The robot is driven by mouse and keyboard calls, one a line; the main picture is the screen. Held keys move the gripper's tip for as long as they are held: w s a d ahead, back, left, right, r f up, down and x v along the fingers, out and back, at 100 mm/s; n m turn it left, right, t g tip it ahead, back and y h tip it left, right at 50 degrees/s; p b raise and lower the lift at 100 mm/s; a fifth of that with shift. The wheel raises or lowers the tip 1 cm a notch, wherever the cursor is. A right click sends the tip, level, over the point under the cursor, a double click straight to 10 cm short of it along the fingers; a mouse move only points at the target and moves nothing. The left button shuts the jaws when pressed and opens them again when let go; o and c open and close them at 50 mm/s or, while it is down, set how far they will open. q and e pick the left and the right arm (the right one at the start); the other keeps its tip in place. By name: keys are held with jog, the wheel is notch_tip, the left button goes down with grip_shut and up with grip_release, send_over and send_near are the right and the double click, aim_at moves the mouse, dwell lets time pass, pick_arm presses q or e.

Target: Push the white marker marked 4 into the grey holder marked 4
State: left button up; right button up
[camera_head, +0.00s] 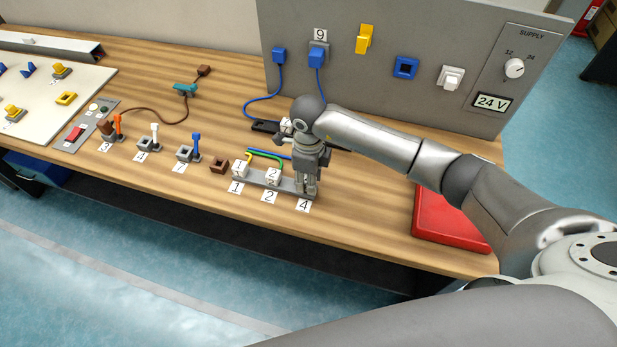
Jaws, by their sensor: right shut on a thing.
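The grey holder (288,188) is a low strip near the table's front edge, with number cards 1, 2 and 4 in front of it. The card marked 4 (303,205) lies at its right end. White markers 1 (239,170) and 2 (272,175) sit in the strip. My right gripper (308,188) points down over the place marked 4, shut on what seems to be the white marker. The fingers hide most of that marker, so its number and how deep it sits cannot be told. My left gripper is out of view.
Yellow, green and blue wires (266,161) lie just behind the strip. A brown block (219,165) is left of it. A grey panel (430,70) stands at the back, and a red tray (445,222) lies right. The table's front edge is close.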

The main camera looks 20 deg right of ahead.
jog(key=shift+r, duration=0.35)
dwell(0.3)
dwell(0.4)
jog(key=shift+f+b, duration=0.75)
jog(key=shift+f, duration=0.15)
dwell(0.5)
jog(key=shift+f+b, duration=0.1)
jog(key=shift+b, duration=0.2)
dwell(0.3)
jog(key=o, duration=1.1)
